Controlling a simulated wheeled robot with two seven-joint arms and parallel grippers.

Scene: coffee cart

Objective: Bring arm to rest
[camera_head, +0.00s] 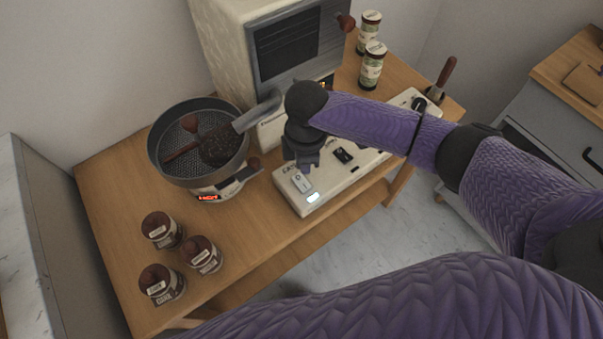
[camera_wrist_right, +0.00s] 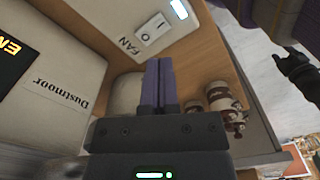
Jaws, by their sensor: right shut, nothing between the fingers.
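My right gripper (camera_head: 303,168) reaches in from the right over the table and points down beside the white switch panel (camera_head: 345,172). In the right wrist view its two fingers (camera_wrist_right: 160,85) are together with nothing between them. Below them in that view are the panel with its FAN switch and the table top. A dark end part beside a purple sleeve (camera_wrist_right: 293,68) shows at the right of the wrist view; it looks like my left gripper, but its jaws cannot be made out.
A pan (camera_head: 160,160) with dark contents and a scoop stands on a scale (camera_head: 225,188). Several lidded jars (camera_head: 162,229) stand at front left. The roaster-like machine (camera_head: 285,45) stands behind the gripper. Two jars (camera_head: 372,66) stand at its right. Floor (camera_head: 425,215) shows right of the table.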

